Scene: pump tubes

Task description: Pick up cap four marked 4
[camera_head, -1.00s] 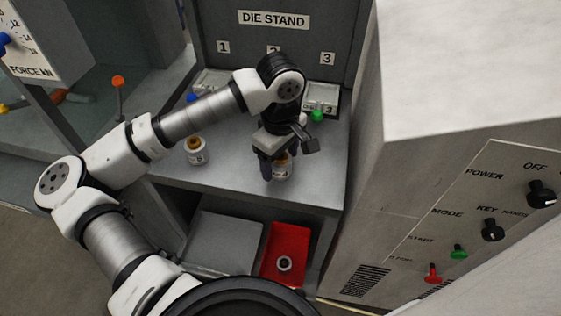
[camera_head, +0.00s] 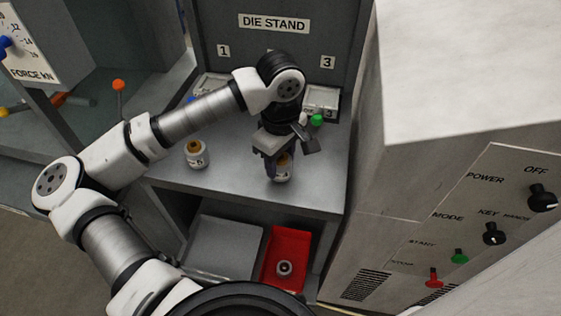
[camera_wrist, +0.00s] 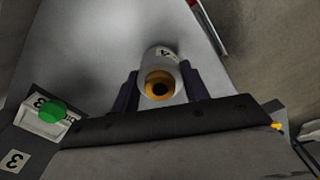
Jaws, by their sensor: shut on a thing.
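A white cylindrical cap with a gold-orange ring and a dark centre hole, cap four (camera_wrist: 160,62), sits between my two dark fingers in the wrist view; its label reads 4. In the head view the cap (camera_head: 283,177) shows below my gripper (camera_head: 281,168), near the front edge of the grey bench. My gripper is shut on the cap from both sides. Whether the cap is clear of the bench top is hard to tell.
A similar white and gold cap (camera_head: 197,154) stands on the bench to the left. A stand marked 3 with a green knob (camera_head: 317,120) is behind. A red tray (camera_head: 290,248) holding a ring-shaped part lies on the shelf below. A grey control cabinet (camera_head: 440,180) borders the right.

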